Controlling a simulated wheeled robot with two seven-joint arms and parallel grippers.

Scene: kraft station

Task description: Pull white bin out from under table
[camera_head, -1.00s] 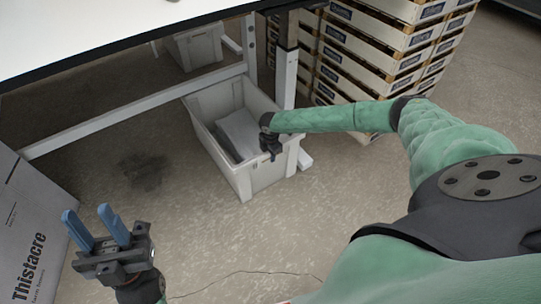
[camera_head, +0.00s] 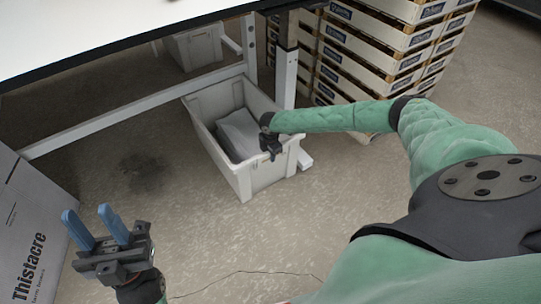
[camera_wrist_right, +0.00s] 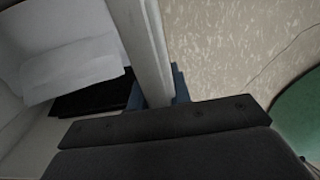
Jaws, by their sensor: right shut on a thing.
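The white bin (camera_head: 243,181) stands on the floor, its front end out past the table's lower bar and its back end under the table (camera_head: 120,35). Papers or a grey-white item and something dark lie in it. My right gripper (camera_head: 271,152) is at the bin's front right rim. In the right wrist view the rim (camera_wrist_right: 143,45) runs between the blue fingers (camera_wrist_right: 160,88), which are shut on it; the fingertips are partly hidden. My left gripper (camera_head: 92,228) is open and empty, fingers pointing up, at the lower left, well apart from the bin.
A table leg (camera_head: 286,77) stands close at the bin's right. Another light bin (camera_head: 196,48) is further back under the table. Stacked crates (camera_head: 385,50) stand at the back right, a cardboard box (camera_head: 30,230) at the left. The floor before the bin is clear.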

